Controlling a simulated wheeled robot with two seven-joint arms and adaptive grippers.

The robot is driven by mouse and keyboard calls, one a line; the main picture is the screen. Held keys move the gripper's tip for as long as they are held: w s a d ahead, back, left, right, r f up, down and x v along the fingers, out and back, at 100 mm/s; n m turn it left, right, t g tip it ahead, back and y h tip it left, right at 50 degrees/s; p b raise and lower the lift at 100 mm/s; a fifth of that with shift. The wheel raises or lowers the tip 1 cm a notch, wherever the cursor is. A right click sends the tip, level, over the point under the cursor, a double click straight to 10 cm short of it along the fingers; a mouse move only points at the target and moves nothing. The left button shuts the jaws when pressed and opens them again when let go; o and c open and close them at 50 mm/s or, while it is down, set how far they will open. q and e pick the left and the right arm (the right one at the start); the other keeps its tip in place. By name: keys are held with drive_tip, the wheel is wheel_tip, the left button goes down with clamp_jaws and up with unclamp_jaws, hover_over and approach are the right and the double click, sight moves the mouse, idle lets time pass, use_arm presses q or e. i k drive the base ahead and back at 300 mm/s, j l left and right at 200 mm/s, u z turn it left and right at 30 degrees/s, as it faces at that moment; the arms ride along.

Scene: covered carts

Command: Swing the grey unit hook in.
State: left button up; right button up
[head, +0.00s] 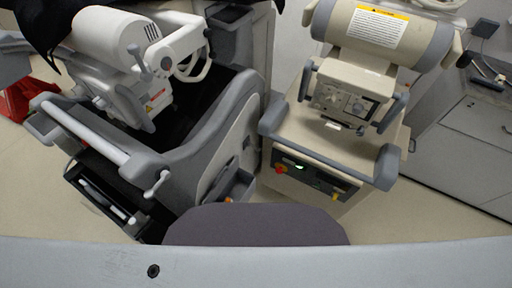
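The grey unit (215,135) is a grey and white cart at the left in the head view. A white cylinder (108,32) and a jointed arm lie on top of it. A thick light handle bar (82,132) runs along its near side. A small light hook-like piece (157,185) sticks out at the bar's right end. A small knobbed lever (138,56) stands beside the cylinder. I cannot tell for sure which piece is the hook. Neither of my grippers shows in the head view.
A beige unit (320,180) with a control panel stands close on the right, with a narrow gap between. A black cover (42,22) hangs at the top left. A red object (18,102) lies at the far left. Grey cabinets (465,150) stand at the right.

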sight(249, 143)
drive_tip(key=k+l+u, duration=0.75)
drive_tip(key=k, duration=0.25)
drive_tip(key=j, duration=0.1)
